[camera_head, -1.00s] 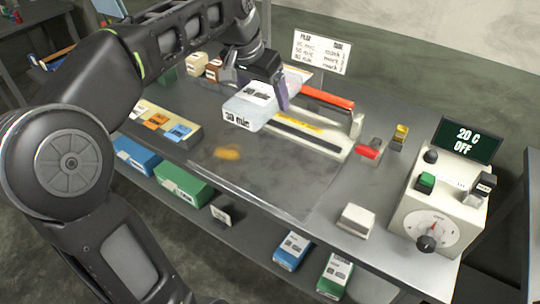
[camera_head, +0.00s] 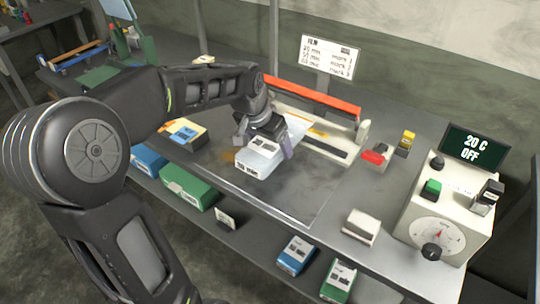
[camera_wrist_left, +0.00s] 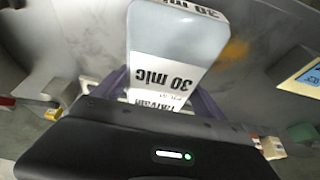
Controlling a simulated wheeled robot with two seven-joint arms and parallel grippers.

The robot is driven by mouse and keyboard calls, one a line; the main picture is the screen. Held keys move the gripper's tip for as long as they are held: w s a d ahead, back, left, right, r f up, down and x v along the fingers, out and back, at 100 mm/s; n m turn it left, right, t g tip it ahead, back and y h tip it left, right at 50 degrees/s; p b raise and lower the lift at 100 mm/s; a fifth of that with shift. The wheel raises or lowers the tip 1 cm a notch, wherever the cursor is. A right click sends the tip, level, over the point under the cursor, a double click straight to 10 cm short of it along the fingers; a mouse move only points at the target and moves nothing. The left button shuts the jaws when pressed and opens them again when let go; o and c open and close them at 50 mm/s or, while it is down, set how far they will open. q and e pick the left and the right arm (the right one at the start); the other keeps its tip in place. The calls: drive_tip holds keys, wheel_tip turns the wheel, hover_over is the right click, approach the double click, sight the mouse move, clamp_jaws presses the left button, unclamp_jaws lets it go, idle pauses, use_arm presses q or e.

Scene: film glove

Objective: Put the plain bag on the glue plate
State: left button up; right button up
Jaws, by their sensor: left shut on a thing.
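My left gripper (camera_head: 268,137) is shut on a pale, flat, bag-like pack (camera_head: 257,160) with white labels. The wrist view shows the pack (camera_wrist_left: 177,42) with "30 mic" printed on it, running out from between the fingers. A thin pale part (camera_head: 297,124) shows on the other side of the gripper. The pack is over the dark smooth plate (camera_head: 305,190) on the bench; I cannot tell whether it touches. An orange smear (camera_wrist_left: 236,52) shows on the grey surface beside the pack. No label names the glue plate. My right gripper is not in view.
A sealer with a red-orange bar (camera_head: 315,95) stands behind the plate. A red-handled item (camera_head: 375,154), a white block (camera_head: 361,227) and a control box (camera_head: 440,215) reading "20 C OFF" are to the right. Boxes (camera_head: 187,186) sit on the lower shelf.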

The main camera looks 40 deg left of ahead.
use_arm(q)
drive_tip(key=shift+f, duration=2.2)
drive_tip(key=shift+f, duration=0.15)
drive_tip(key=o, duration=1.4)
drive_tip(key=shift+c, duration=0.2)
drive_tip(key=shift+s+r, duration=0.1)
drive_tip(key=shift+r, duration=0.25)
drive_tip(key=v, duration=1.1)
drive_tip(key=shift+s+d+r, duration=0.1)
drive_tip(key=shift+r, duration=0.2)
